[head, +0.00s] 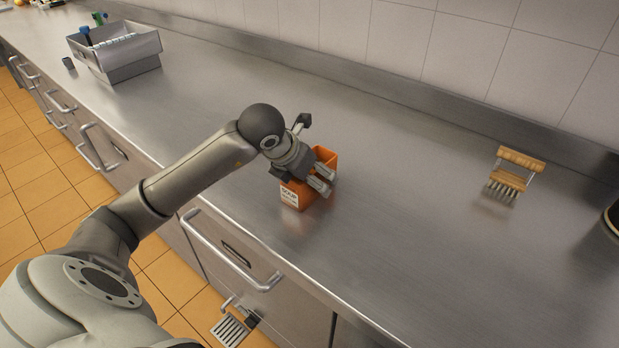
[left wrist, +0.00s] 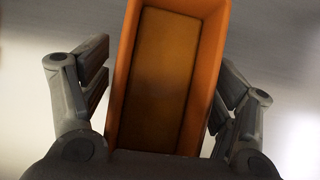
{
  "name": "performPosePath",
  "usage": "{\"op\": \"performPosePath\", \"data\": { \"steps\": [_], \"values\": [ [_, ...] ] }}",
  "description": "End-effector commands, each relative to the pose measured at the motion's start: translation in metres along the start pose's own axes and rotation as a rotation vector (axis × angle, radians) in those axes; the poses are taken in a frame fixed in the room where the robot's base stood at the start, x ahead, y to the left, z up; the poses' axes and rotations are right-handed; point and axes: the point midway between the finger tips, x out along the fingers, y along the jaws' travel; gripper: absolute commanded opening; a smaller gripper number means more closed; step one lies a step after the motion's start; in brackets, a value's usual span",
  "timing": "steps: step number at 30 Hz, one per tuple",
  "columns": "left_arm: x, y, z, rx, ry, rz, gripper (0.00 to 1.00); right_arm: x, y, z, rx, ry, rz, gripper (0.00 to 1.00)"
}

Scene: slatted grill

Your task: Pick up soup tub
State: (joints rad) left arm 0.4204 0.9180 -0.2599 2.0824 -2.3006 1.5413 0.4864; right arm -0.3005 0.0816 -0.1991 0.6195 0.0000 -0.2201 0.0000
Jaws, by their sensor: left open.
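The soup tub (head: 293,195) is an orange, open-topped rectangular tub with a white label, upright on the steel counter. My left gripper (head: 322,178) is over the tub and hides part of its top. In the left wrist view the tub (left wrist: 122,75) lies between the two open fingers of my left gripper (left wrist: 165,90), one finger along each long side. I look down into the tub and see a plain brown-orange bottom. My right gripper is not in view.
A wooden-handled brush (head: 518,165) stands at the right on the counter. A grey metal box (head: 120,55) with items in it is at the far left. A dark object shows at the right edge. The steel counter (head: 420,200) around the tub is clear.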

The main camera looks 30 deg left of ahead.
Motion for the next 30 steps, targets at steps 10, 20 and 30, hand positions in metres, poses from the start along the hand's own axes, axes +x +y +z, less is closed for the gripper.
{"op": "performPosePath", "data": {
  "steps": [10, 20, 30],
  "values": [
    [-0.0002, -0.0002, -0.0002, 0.0, 0.001, 0.0, 0.48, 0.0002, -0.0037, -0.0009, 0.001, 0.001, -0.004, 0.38],
    [0.0002, -0.0006, -0.0007, 0.0, 0.002, -0.001, 0.21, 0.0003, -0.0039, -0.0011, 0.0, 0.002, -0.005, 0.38],
    [-0.0012, 0.0007, 0.0011, 0.0, -0.001, -0.001, 0.2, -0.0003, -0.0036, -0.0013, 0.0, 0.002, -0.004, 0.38]
  ]
}}
